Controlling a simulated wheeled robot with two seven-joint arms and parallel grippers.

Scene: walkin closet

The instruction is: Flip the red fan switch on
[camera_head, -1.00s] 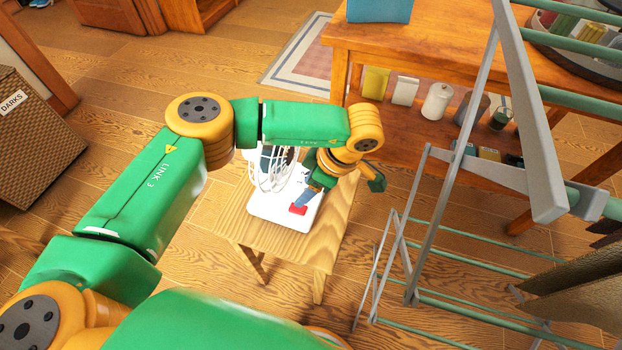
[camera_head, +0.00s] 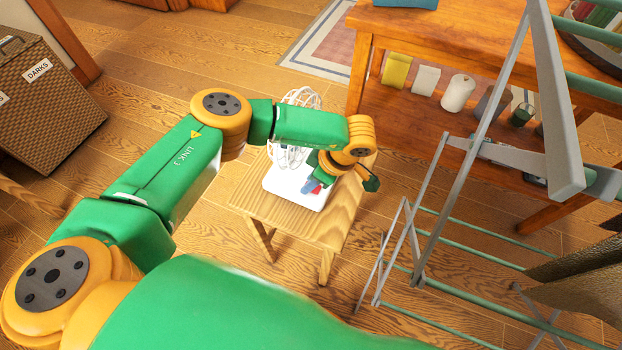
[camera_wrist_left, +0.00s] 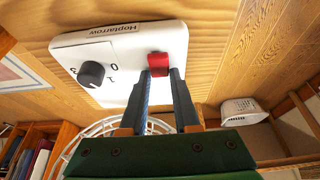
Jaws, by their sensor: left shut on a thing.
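A white fan stands on a small wooden table (camera_head: 245,200). Its wire cage (camera_head: 284,158) is partly hidden behind my left arm, and the cage also shows in the left wrist view (camera_wrist_left: 72,150). The fan's white base (camera_head: 283,191) carries a red switch (camera_wrist_left: 157,58) and a dark round knob (camera_wrist_left: 91,74). My left gripper (camera_head: 313,186) is down at the switch. In the left wrist view its two dark fingers (camera_wrist_left: 163,75) are shut on the red switch, with its upper part showing past the tips. My right gripper is not in view.
A drying rack (camera_head: 480,110) stands close at right. A woven hamper marked DARKS (camera_head: 50,110) stands at far left. Floor is clear between hamper and small table.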

